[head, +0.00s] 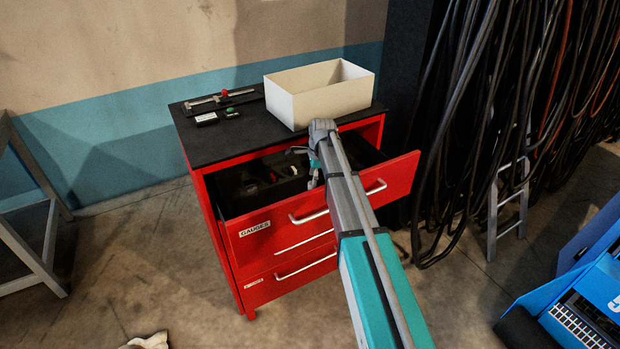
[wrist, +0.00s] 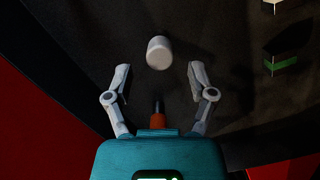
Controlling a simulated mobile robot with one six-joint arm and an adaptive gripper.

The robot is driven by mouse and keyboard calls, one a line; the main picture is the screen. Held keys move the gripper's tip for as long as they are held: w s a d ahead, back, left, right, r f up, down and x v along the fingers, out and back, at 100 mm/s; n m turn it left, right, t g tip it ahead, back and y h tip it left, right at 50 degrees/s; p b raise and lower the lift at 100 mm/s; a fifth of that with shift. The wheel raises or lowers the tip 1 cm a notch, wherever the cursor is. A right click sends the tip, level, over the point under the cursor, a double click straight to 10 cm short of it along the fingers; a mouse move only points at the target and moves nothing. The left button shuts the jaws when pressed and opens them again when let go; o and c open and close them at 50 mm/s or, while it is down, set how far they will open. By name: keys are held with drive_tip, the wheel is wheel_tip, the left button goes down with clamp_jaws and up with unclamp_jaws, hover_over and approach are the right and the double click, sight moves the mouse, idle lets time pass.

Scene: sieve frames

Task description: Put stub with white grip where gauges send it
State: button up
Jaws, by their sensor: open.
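In the wrist view, a short white cylinder (wrist: 159,53), which looks like the white grip, sits over the dark drawer floor. No shaft shows on it. My gripper (wrist: 159,70) is open, with one finger to each side and the white cylinder between and slightly beyond the fingertips, not touching. In the head view, my gripper (head: 314,168) is down at the open top drawer (head: 350,203), labelled GAUGES. The arm hides part of the drawer, and I cannot make out the white grip there. An orange piece with a dark shaft (wrist: 157,120) lies close to the palm, partly hidden.
A closed red drawer (head: 290,280) is below. A green piece (wrist: 281,64) lies right.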

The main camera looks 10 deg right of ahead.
wheel_tip(320, 180, up, 9)
drive_tip(key=d+p, duration=0.1)
drive_tip(key=p, duration=0.7)
drive_tip(key=shift+d+f, duration=0.15)
drive_tip(key=shift+f, duration=0.05)
idle(1.3)
